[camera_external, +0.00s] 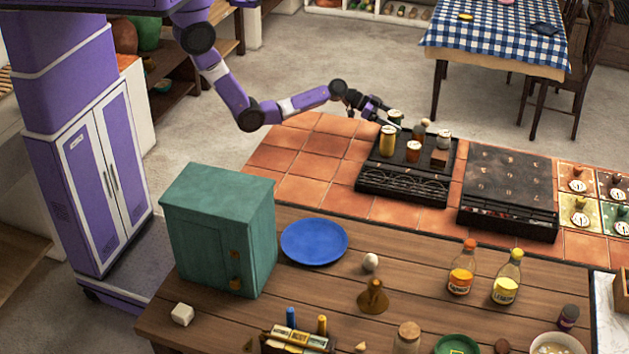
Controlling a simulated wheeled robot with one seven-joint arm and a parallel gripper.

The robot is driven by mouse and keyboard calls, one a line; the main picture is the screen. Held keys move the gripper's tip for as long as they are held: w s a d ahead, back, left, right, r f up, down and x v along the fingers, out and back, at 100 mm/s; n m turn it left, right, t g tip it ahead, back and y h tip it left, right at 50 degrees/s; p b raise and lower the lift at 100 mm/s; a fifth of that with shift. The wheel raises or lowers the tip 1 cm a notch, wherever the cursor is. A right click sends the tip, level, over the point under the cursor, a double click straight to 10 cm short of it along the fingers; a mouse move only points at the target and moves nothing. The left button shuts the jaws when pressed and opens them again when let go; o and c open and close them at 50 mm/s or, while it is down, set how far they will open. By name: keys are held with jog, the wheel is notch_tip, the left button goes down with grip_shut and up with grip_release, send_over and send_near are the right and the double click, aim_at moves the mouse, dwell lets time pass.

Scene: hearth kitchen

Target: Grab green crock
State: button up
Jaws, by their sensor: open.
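A round green pot (147,33), which looks like the green crock, stands at the upper left by the shelving. My body and arm hide part of it. My gripper (384,116) is well to the right of it, over the far side of the tiled counter. It is open beside the jars and cups on a black rack (385,187), with nothing visibly held. At this size I cannot tell whether its fingers touch any of them.
A reddish pot (123,36) stands left of the green one. A teal cabinet (221,229), blue plate (314,242) and several bottles stand on the wooden counter. A second black grate (509,188) lies right of the rack. Tiles left of the rack are clear.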

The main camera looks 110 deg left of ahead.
jog(key=shift+x, duration=1.3)
grip_shut()
